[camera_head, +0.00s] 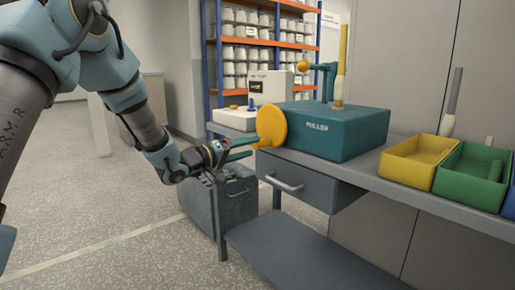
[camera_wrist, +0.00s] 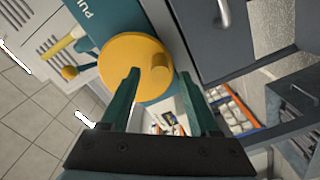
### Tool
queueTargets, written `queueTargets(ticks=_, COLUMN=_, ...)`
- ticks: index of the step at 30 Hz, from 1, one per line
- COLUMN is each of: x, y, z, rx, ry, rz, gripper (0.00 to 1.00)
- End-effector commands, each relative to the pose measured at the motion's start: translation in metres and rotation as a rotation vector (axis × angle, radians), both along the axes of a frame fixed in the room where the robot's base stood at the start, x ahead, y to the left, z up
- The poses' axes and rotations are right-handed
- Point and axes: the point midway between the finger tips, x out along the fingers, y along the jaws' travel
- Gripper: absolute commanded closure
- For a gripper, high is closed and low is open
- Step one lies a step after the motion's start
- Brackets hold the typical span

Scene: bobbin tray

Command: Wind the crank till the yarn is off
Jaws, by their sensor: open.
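The teal puller box (camera_head: 345,135) stands on the grey bench. A yellow crank disc (camera_head: 271,126) is on its left side; in the wrist view the disc (camera_wrist: 120,62) carries a short yellow knob (camera_wrist: 160,66) near its rim. My gripper (camera_head: 254,148) is open, its teal fingers pointing at the lower part of the disc. In the wrist view my gripper (camera_wrist: 159,76) has a fingertip on each side of the knob; I cannot tell whether either touches it. A tall yellow bobbin (camera_head: 342,55) stands upright on the box. I cannot tell yarn from bobbin on it.
A teal arm with a yellow ball (camera_head: 302,66) rises from the box top. A white machine (camera_head: 268,88) stands behind. A yellow bin (camera_head: 415,165) and a green bin (camera_head: 465,175) sit at the right. A drawer handle (camera_head: 284,184) juts out below the bench top.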

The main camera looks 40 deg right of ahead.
Motion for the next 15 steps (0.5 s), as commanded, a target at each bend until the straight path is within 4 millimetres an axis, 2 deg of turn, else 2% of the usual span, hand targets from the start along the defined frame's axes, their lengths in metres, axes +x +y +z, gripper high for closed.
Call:
queueTargets(ticks=3, x=-0.002, y=-0.02, z=-0.001, rx=0.0, ry=-0.001, rz=-0.001, gripper=0.38)
queueTargets(ticks=6, x=-0.002, y=-0.032, z=-0.001, rx=-0.001, ry=-0.002, rz=-0.001, gripper=0.38)
queueTargets(ticks=15, x=-0.002, y=-0.042, z=0.0, rx=0.001, ry=0.0, rz=0.003, gripper=0.38)
